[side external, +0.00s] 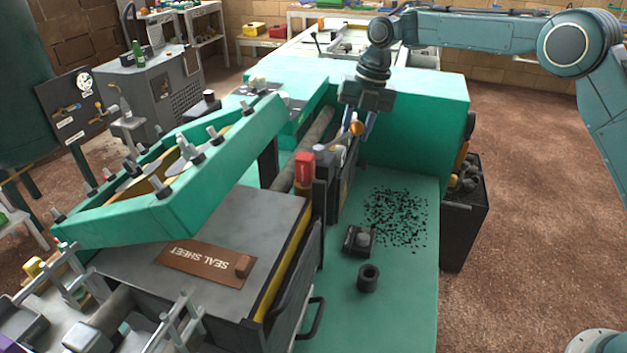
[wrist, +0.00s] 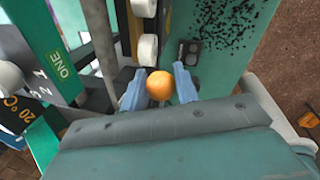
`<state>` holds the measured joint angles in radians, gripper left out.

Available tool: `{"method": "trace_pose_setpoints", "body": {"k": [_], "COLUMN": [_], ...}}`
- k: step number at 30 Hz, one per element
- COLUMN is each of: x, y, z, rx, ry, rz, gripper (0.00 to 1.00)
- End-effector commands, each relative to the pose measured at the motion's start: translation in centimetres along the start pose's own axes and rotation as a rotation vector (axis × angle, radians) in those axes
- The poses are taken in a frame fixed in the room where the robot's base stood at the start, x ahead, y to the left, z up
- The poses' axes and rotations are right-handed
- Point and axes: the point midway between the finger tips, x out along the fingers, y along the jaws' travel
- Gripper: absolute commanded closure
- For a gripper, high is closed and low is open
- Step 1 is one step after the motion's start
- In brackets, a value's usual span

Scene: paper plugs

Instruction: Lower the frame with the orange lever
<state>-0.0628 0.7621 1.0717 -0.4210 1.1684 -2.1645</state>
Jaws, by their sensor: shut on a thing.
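The orange lever's round knob (wrist: 160,86) is between the two blue fingers of my gripper (wrist: 158,90) in the wrist view, and the gripper is shut on it. In the side view the orange knob (side external: 356,128) shows at my gripper (side external: 362,122), beside the machine's long roller. The green frame (side external: 180,170) with several grey clamp knobs is tilted, its near left end low and its right end raised above the grey bed. The lever's shaft is mostly hidden.
A brown seal sheet (side external: 206,262) lies on the grey bed (side external: 150,290). A red-topped post (side external: 304,172) stands close to the lever. On the green table (side external: 405,290) are black specks (side external: 395,217), a small black block (side external: 359,240) and a black ring (side external: 368,278).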

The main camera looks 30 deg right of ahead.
Motion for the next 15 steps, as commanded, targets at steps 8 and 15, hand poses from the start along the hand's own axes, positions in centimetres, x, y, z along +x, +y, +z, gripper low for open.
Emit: {"method": "trace_pose_setpoints", "body": {"k": [8, 15], "x": [0.28, 0.39], "y": [0.74, 1.12], "z": [0.49, 0.86], "rx": [-0.105, -0.165], "ry": [0.023, 0.036], "rz": [-0.001, -0.002], "gripper": [1.00, 1.00]}}
